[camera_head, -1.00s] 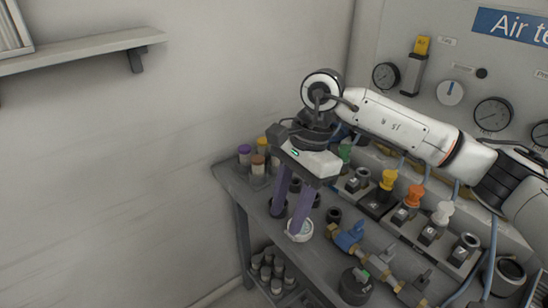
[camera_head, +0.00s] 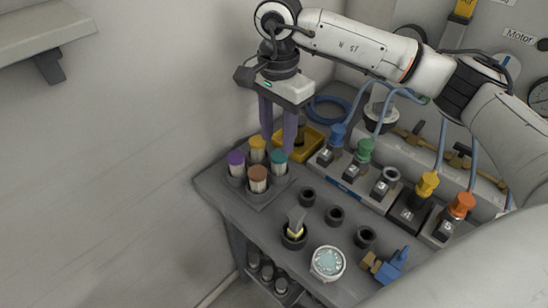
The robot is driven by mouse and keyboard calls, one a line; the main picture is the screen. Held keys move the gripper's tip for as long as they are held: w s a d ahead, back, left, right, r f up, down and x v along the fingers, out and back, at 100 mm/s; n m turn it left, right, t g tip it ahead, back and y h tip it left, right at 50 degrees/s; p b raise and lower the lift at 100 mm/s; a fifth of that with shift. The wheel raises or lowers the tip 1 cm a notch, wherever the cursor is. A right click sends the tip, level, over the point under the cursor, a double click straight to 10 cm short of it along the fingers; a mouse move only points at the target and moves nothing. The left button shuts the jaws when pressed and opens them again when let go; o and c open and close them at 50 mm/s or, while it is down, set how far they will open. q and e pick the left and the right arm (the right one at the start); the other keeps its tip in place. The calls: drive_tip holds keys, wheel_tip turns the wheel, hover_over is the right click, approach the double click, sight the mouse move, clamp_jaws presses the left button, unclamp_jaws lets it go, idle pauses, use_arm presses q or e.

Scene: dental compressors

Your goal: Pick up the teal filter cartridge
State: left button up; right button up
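The teal filter cartridge (camera_head: 280,161) stands upright in the right back spot of a small grey rack (camera_head: 262,199) on the bench. Yellow (camera_head: 258,149), purple (camera_head: 236,163) and brown (camera_head: 258,179) cartridges share the rack. My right gripper (camera_head: 279,149) points down at the teal cartridge, with its two purple fingers apart and nothing seen between them. The fingertips are close to the teal top; I cannot tell whether they touch it. One finger comes down near the yellow cartridge. My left gripper is not in view.
The grey bench (camera_head: 225,203) also bears several dark empty cups, a cup with a yellow-banded part (camera_head: 294,231), a round white dial (camera_head: 328,263) and a blue valve (camera_head: 393,265). A yellow tray (camera_head: 312,138) lies behind the rack. A row of colored connectors stands to the right.

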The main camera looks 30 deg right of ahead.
sight(279, 155)
drive_tip(key=shift+s+f, duration=0.15)
drive_tip(key=shift+f, duration=0.75)
drive_tip(key=f, duration=0.3)
drive_tip(key=f+p, duration=0.1)
drive_tip(key=shift+d+f, duration=0.15)
drive_tip(key=shift+d, duration=0.1)
drive_tip(key=shift+f, duration=0.55)
drive_tip(key=c, duration=0.8)
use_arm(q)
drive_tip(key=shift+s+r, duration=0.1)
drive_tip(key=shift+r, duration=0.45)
